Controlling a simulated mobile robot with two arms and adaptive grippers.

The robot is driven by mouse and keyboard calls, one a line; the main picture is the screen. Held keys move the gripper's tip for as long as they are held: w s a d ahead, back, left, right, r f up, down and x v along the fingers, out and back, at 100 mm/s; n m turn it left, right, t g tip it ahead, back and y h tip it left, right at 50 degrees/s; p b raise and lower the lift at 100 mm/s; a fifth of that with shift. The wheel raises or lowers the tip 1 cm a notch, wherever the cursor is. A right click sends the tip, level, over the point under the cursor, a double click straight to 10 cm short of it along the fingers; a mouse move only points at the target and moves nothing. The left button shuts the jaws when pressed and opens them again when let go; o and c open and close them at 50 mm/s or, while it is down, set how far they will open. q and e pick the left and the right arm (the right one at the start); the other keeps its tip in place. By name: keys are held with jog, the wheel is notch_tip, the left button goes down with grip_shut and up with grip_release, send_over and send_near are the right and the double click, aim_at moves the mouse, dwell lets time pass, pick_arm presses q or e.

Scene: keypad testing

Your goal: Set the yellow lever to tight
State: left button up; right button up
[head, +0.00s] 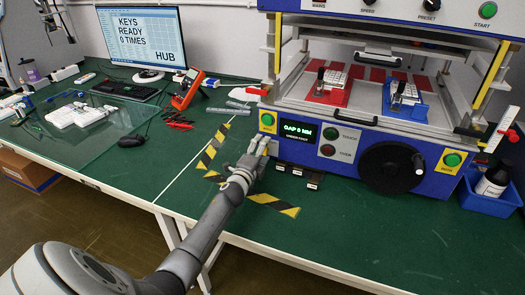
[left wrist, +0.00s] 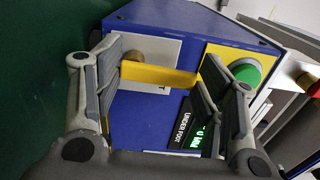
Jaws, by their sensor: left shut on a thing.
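Most of the plate's lettering is hidden, so I cannot read the lever's setting. In the head view my left gripper (head: 259,147) is at the machine's left front corner, where it mostly hides the lever. My right gripper is not in view.
A black handwheel (head: 391,168) is on the front. A monitor (head: 145,37), an orange meter (head: 187,90) and a glass sheet (head: 80,158) are left. The front right mat (head: 380,235) is clear.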

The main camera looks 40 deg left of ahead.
pick_arm(q)
jog(key=shift+a+f+n, duration=0.1)
jog(key=shift+n, duration=0.4)
jog(key=o, duration=1)
jog(key=shift+s, duration=0.1)
jog(key=v, duration=1.2)
